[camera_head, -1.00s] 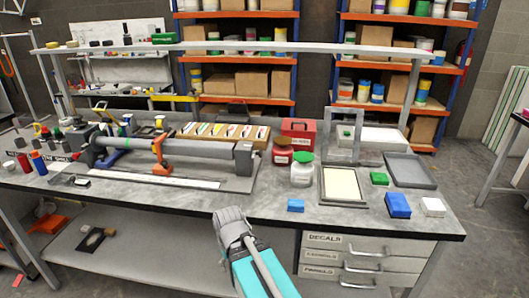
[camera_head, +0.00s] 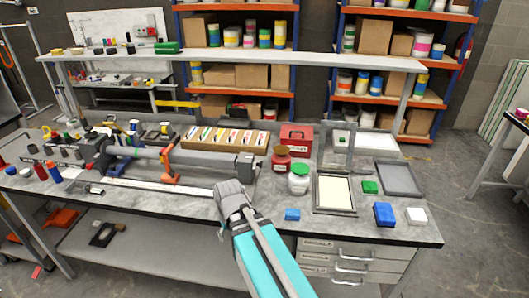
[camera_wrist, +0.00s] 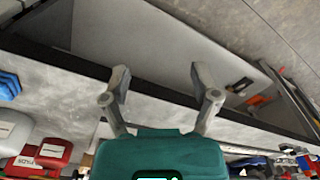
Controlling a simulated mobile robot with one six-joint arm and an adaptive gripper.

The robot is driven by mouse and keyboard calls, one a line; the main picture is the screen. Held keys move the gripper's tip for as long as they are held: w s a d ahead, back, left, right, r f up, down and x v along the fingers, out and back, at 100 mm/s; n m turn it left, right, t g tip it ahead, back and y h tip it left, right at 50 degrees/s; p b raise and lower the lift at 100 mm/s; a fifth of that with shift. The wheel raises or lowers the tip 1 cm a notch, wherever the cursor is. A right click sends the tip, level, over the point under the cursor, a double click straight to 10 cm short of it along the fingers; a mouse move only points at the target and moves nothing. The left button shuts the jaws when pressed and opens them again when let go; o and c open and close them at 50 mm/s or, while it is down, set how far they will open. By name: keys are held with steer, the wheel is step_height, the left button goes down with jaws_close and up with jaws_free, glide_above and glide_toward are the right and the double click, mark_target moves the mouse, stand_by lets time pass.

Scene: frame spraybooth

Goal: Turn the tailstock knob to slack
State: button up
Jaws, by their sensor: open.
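A long jig with a grey tube (camera_head: 205,157) lies across the bench. An upright grey end block (camera_head: 245,166) stands at the tube's right end, apparently the tailstock. Its knob is too small to make out. My gripper (camera_head: 232,190) shows at the bench's front edge, in front of and below that block in the picture, and covers a little of the bench. In the wrist view my gripper (camera_wrist: 163,85) has its two fingers spread apart with nothing between them. The tailstock does not clearly show in the wrist view.
Right of the jig stand red jars (camera_head: 281,158), a green-lidded jar (camera_head: 299,179), a red box (camera_head: 297,136) and a framed screen (camera_head: 334,190). Drawers (camera_head: 352,262) sit under the bench on the right.

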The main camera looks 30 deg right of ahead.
step_height(320, 180, up, 7)
steer(key=w+m+p, duration=0.2)
steer(key=w+p, duration=0.1)
steer(key=p, duration=0.3)
steer(key=m+t+y+p, duration=0.2)
steer(key=m+t+y, duration=0.4)
steer(key=m, duration=1.6)
glide_toward(259, 164)
steer(key=shift+g+y, duration=0.4)
steer(key=shift+g, duration=0.1)
steer(key=d+r, duration=0.1)
steer(key=d, duration=0.1)
steer(key=s+d+r, duration=0.1)
steer(key=d, duration=0.1)
steer(key=shift+r, duration=0.4)
steer(key=shift+f, duration=0.1)
steer(key=b+x, duration=0.9)
steer(key=x, duration=0.4)
steer(key=shift+w+a+f+b, duration=0.15)
steer(key=shift+w+b, duration=0.05)
steer(key=shift+b, duration=0.15)
